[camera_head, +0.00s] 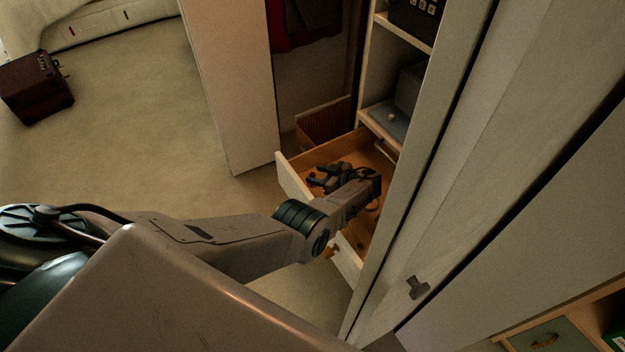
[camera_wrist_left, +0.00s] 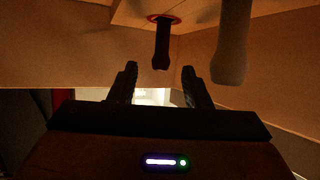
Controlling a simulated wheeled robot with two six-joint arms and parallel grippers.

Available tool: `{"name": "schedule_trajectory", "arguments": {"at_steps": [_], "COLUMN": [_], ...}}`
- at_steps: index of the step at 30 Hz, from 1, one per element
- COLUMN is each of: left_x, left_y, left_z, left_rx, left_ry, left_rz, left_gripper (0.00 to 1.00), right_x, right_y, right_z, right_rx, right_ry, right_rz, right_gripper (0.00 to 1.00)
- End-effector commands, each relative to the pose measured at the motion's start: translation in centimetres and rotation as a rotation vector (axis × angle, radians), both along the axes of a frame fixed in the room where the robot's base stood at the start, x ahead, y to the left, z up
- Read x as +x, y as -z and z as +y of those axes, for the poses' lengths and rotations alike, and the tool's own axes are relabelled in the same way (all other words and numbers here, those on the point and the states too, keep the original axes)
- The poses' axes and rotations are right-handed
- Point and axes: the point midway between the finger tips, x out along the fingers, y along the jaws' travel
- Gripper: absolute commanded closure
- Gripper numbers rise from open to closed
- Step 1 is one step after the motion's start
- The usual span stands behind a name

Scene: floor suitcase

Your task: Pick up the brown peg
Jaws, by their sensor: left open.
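In the left wrist view a dark brown peg (camera_wrist_left: 162,44) hangs down in the picture from a surface at the top, with a reddish ring around its base. A paler, greyish peg-like thing (camera_wrist_left: 231,48) is to its right. My left gripper (camera_head: 322,178) is inside the open drawer in the head view, open. In the left wrist view my left gripper (camera_wrist_left: 158,69) shows two spread fingers, with the brown peg's free end in line with the gap. I cannot tell whether it is between the fingers. In the head view I cannot make out the peg. My right gripper is not in view.
The open wooden drawer (camera_head: 288,180) has walls close around my left gripper. A cabinet door with a dark knob (camera_head: 418,287) stands to the right. Shelves (camera_head: 385,125) rise behind the drawer. A dark red suitcase (camera_head: 38,87) lies on the open floor at the left.

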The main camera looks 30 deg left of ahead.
Motion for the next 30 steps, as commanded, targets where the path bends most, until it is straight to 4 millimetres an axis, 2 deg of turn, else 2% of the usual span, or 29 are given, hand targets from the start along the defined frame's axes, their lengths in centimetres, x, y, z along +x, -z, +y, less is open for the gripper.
{"name": "schedule_trajectory", "arguments": {"at_steps": [6, 15, 22, 30], "left_x": [0.3, 0.3, 0.3, 0.3], "left_y": [1.3, 1.4, 1.4, 1.4], "left_z": [2.2, 2.5, 2.5, 2.4], "left_rx": [0.001, 0.000, 0.000, 0.000], "left_ry": [0.000, -0.001, -0.001, -0.001], "left_rz": [0.001, 0.000, 0.000, 0.000], "left_gripper": [0.56, 0.56, 1.00, 1.00], "right_x": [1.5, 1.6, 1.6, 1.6], "right_y": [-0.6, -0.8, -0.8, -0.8], "right_z": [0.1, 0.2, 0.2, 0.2], "right_rx": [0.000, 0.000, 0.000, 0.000], "right_ry": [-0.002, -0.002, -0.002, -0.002], "right_rz": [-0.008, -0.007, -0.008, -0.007], "right_gripper": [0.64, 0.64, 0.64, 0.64]}}
